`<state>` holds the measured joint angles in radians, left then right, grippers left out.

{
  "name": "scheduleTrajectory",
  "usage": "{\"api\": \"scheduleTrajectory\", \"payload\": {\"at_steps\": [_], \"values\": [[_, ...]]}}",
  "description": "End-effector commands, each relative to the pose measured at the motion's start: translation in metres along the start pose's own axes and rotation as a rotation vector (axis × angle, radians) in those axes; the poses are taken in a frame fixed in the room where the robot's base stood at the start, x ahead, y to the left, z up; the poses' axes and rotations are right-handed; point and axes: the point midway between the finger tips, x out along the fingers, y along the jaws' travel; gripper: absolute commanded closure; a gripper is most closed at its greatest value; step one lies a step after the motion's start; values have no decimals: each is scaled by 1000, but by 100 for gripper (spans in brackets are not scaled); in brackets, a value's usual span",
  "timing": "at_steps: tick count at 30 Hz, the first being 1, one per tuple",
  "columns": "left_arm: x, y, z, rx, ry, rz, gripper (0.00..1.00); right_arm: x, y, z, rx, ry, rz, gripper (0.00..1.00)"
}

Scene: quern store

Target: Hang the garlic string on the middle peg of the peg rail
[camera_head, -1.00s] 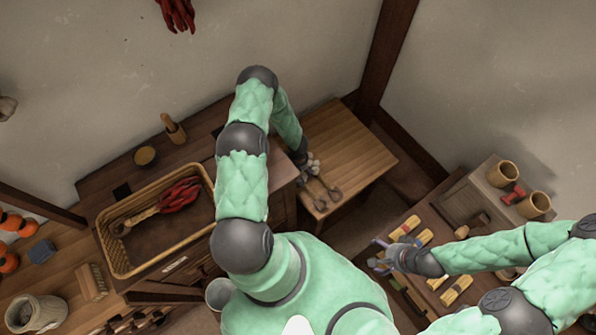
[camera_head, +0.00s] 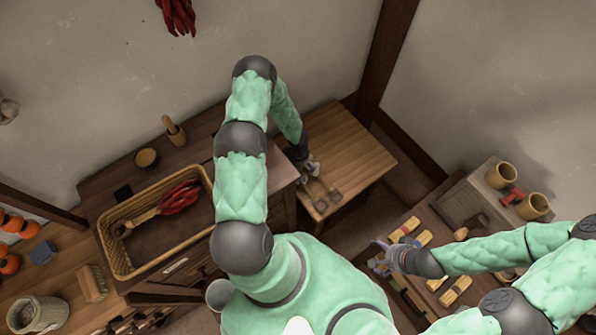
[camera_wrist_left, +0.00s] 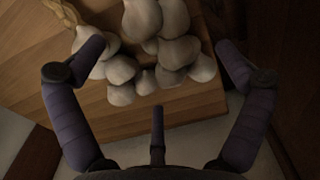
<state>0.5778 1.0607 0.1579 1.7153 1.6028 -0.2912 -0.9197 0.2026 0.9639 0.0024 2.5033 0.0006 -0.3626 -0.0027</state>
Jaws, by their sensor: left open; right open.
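The garlic string shows in the left wrist view as a cluster of pale bulbs (camera_wrist_left: 165,45), with a tan braid at the upper left. It lies on the small wooden table (camera_head: 350,150). My left gripper (camera_wrist_left: 160,60) is open, its side fingers spread on either side of the bulbs and its third finger below them. In the head view my left gripper (camera_head: 312,172) is over that table, small and partly unclear. My right gripper (camera_head: 380,256) is open and empty beside yellow bundles at the right. The peg rail is not in view.
A wicker basket (camera_head: 106,228) with dark red peppers stands on the left bench. A red bunch (camera_head: 178,15) hangs at the wall's top. Yellow bundles (camera_head: 456,290) and wooden cups (camera_head: 501,175) are at the right. The small table's right part is clear.

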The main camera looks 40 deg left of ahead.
Motion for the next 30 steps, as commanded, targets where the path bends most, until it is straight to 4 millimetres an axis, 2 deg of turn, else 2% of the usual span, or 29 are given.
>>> {"api": "scheduleTrajectory", "payload": {"at_steps": [1,3,9,19,23,30], "values": [[-13,1,-1,-1,1,1,0,-5,-2,0,0,0,0,12],[-26,1,-1,1,1,1,0,-7,-3,0,0,0,0,12],[-52,1,0,0,0,0,0,-14,-5,0,0,0,0,12],[-61,0,4,21,0,-2,0,-15,-5,1,0,0,0,12],[-65,-1,24,116,4,0,0,-15,-5,1,0,0,0,12],[-79,-4,84,391,3,39,0,-15,-5,1,0,0,0,12]]}}
